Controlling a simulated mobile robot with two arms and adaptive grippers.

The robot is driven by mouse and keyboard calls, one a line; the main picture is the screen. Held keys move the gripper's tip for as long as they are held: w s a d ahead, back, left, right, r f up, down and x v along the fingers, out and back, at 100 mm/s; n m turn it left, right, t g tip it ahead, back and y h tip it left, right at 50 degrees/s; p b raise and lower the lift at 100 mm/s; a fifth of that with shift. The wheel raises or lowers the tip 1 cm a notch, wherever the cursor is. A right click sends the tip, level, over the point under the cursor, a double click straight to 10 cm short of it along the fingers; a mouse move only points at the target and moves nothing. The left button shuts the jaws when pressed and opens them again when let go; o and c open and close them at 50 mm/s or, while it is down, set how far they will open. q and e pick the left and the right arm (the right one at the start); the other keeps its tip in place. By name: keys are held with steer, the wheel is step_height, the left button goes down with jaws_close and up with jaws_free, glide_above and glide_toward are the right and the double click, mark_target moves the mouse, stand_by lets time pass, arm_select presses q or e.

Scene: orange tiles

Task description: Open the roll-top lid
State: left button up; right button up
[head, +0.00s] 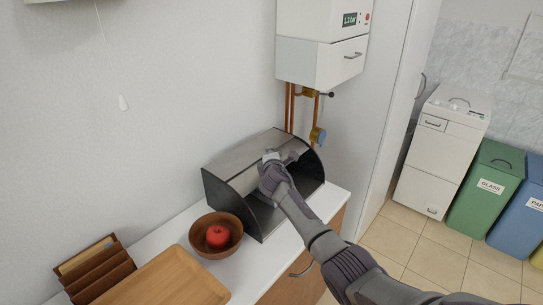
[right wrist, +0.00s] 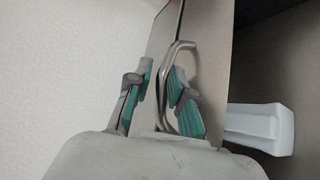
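The bread box (head: 212,190) with black sides stands on the white counter against the wall. Its grey roll-top lid (head: 245,152) is up, and the dark front opening shows below its edge. In the right wrist view the lid panel (right wrist: 207,50) carries a bent metal handle (right wrist: 176,75). My right gripper (head: 271,158) is at the lid's upper front. In the right wrist view its teal-padded fingers (right wrist: 158,92) are apart, with the handle between them, close to the right finger. My left gripper is not in view.
A white object (right wrist: 260,128) shows beside the lid edge in the right wrist view. A wooden bowl (head: 205,248) with a red apple (head: 217,236), a wooden tray (head: 165,280) and a brown rack (head: 95,268) stand left of the box. A boiler (head: 315,60) with pipes hangs behind.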

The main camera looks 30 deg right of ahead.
steer(key=shift+s+f, duration=0.1)
steer(key=v, duration=1.2)
